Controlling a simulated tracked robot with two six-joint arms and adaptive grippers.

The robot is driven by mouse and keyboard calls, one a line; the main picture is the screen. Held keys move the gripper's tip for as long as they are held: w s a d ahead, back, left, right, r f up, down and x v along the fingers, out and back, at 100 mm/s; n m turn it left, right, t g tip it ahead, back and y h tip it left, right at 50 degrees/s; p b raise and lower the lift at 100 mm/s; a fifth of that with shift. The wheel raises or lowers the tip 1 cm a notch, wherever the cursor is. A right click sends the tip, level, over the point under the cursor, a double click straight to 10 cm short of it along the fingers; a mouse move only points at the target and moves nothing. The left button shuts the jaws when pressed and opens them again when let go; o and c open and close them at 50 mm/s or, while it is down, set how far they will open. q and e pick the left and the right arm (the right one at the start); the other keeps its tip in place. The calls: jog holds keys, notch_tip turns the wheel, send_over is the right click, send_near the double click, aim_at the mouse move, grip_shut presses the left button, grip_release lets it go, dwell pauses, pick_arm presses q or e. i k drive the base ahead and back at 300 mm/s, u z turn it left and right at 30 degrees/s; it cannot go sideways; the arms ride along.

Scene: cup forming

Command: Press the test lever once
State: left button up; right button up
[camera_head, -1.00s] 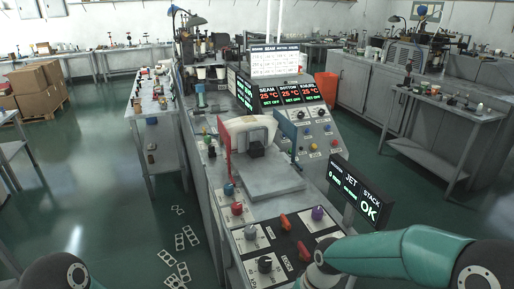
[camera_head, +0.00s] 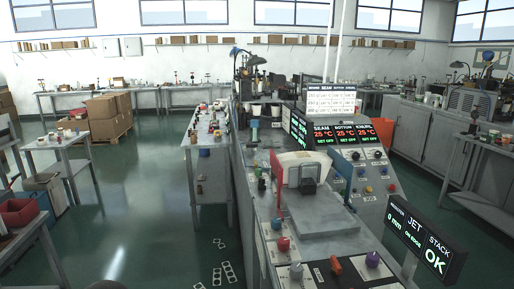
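The machine's control panel (camera_head: 300,273) shows at the bottom middle, its lower part cut off by the frame edge. On it are an orange-red lever-like handle (camera_head: 336,265), a purple knob (camera_head: 372,259) and a grey knob (camera_head: 296,271). A red upright bar (camera_head: 276,172) and a blue upright bar (camera_head: 348,184) stand on either side of the machine's white curved head (camera_head: 298,163). I cannot tell which of these is the test lever. Neither gripper is in view.
The jet and stack display (camera_head: 425,238) reads OK, with 0 mm. The seam, bottom and knurl displays (camera_head: 345,135) each read 25 °C and SET OFF. A side table (camera_head: 212,150) stands left of the machine. Green floor (camera_head: 130,225) is open at left.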

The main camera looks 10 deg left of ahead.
aim_at(252, 146)
jog(key=z, duration=1.75)
jog(key=i, duration=0.1)
jog(key=u, duration=3.25)
jog(key=i, duration=3.85)
jog(key=z, duration=1.1)
